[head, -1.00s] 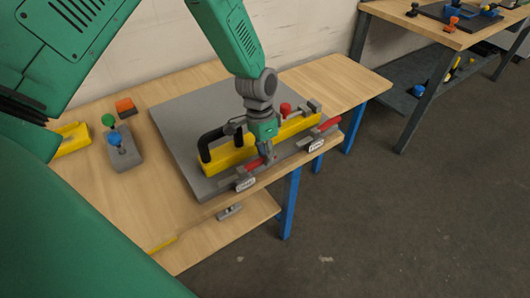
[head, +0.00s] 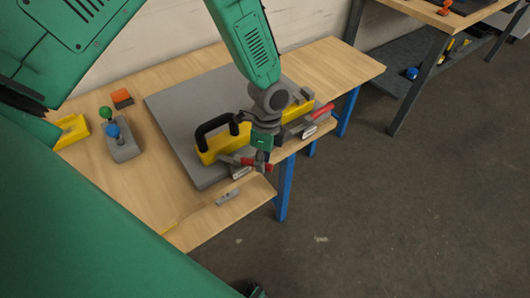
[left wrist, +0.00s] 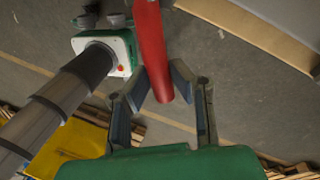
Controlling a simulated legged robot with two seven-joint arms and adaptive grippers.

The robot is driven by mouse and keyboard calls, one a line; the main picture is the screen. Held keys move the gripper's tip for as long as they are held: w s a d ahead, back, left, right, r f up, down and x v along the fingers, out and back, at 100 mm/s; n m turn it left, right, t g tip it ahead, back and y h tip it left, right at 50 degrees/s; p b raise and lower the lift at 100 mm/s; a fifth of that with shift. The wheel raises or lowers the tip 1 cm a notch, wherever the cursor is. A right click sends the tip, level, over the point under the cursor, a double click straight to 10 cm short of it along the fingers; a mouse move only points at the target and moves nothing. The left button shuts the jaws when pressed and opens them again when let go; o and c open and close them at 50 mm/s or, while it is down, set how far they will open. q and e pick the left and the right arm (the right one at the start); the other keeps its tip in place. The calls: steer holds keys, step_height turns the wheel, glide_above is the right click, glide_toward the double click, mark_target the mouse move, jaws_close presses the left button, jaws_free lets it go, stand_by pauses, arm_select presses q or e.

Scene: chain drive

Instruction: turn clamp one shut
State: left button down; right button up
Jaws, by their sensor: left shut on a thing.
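A long yellow part with a black handle (head: 215,131) lies on the grey plate (head: 175,125) on the wooden table. Two red-handled clamps stand along the plate's front edge. My left gripper (head: 262,160) is at the nearer clamp, shut on its red handle (head: 268,169). In the left wrist view, the red handle (left wrist: 153,45) runs down between the two fingers (left wrist: 160,88). The gripper hides part of this clamp, and its label is too small to read. The farther clamp's red handle (head: 322,110) is free. My right gripper is not in view.
A grey block with a blue knob and a green knob (head: 123,145), an orange block (head: 122,98) and a yellow piece (head: 70,131) are on the table at left. A small grey piece (head: 228,197) lies near the front edge. Another bench stands at back right.

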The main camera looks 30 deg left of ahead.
arm_select(q)
steer(key=shift+s+a+r+m+y+p, duration=0.15)
steer(key=shift+s+m+p, duration=0.35)
steer(key=shift+m, duration=0.6)
steer(key=shift+s+f+m+y+p, duration=0.1)
steer(key=shift+s+m+y+p, duration=0.15)
steer(key=shift+s+m, duration=0.65)
steer(key=shift+s+a+r+m+y+p, duration=0.15)
steer(key=shift+s+m+p, duration=0.25)
steer(key=shift+m, duration=0.9)
steer(key=c, duration=1.4)
jaws_free()
steer(key=shift+f, duration=0.1)
steer(key=shift+s, duration=0.15)
steer(key=shift+d, duration=0.1)
steer(key=v, duration=1.1)
steer(key=shift+d+r, duration=0.1)
steer(key=shift+r, duration=0.3)
